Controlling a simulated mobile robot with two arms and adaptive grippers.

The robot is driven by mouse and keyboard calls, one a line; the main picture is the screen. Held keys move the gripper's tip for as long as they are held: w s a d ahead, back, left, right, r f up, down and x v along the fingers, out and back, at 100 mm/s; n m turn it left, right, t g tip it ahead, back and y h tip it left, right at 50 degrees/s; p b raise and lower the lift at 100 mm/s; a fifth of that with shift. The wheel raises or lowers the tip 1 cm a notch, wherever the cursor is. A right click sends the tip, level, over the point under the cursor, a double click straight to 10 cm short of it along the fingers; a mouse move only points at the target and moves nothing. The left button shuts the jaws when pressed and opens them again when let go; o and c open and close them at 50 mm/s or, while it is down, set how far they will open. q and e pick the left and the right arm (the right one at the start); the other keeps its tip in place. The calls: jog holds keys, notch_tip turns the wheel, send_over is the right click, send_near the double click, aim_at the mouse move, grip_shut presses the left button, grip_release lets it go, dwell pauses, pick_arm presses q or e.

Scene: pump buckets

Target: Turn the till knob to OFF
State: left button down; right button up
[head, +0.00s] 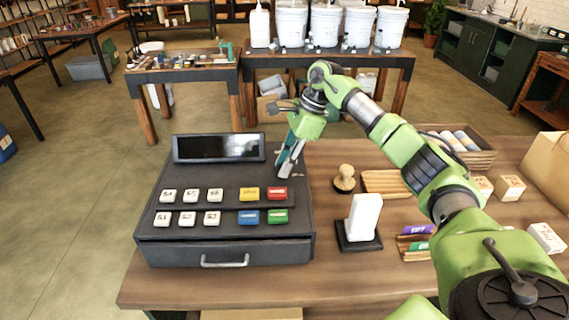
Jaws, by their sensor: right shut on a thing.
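The till (236,222) is a dark cash register on the wooden counter, with a blank display (219,147), white and coloured keys, and a drawer handle at its front. My right gripper (284,172) reaches down to the till's upper right corner, just right of the display. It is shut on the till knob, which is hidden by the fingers. The knob's pointing direction and any OFF mark cannot be made out. My left gripper is out of view.
On the counter (225,292), right of the till, stand a wooden stamp (345,178), a white card stand (363,218) and a crate of rolls (455,142). Several white buckets (325,25) stand on a table behind. My right arm spans the counter's right side.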

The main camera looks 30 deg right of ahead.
jog(key=n, duration=0.1)
jog(key=n+g, duration=0.1)
jog(key=n, duration=0.1)
jog(key=shift+w+r+n, duration=0.1)
jog(key=shift+w+n, duration=0.1)
jog(key=shift+n, duration=0.1)
jog(key=shift+n+g, duration=0.9)
jog(key=shift+n, duration=0.8)
jog(key=o, duration=1.1)
